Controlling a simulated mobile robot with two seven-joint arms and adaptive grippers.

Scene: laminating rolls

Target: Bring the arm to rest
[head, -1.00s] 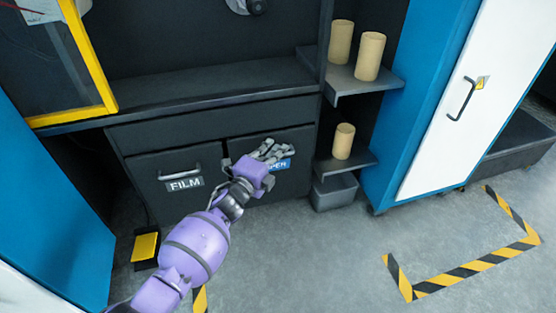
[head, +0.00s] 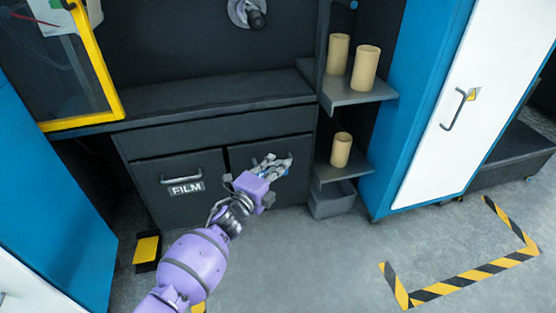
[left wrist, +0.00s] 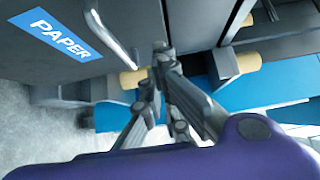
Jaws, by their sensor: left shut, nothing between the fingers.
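My left gripper (head: 272,164) is in front of the right-hand drawer (head: 300,147) of the dark cabinet in the head view, its purple arm coming in from the lower left. It is shut and empty. It covers the drawer's label and much of its handle in the head view. In the left wrist view, the fingers (left wrist: 152,82) appear beside the blue PAPER label (left wrist: 58,36) and the metal handle (left wrist: 113,38). I cannot tell whether the fingers touch the handle. My right gripper is not in view.
The FILM drawer (head: 178,183) is shut on the left. Tan rolls (head: 366,68) stand on shelves to the right, above a grey bin (head: 331,199). A blue and white cabinet (head: 448,110) stands further right. A yellow pedal (head: 146,250) is at lower left. Marked floor (head: 470,245) is open at right.

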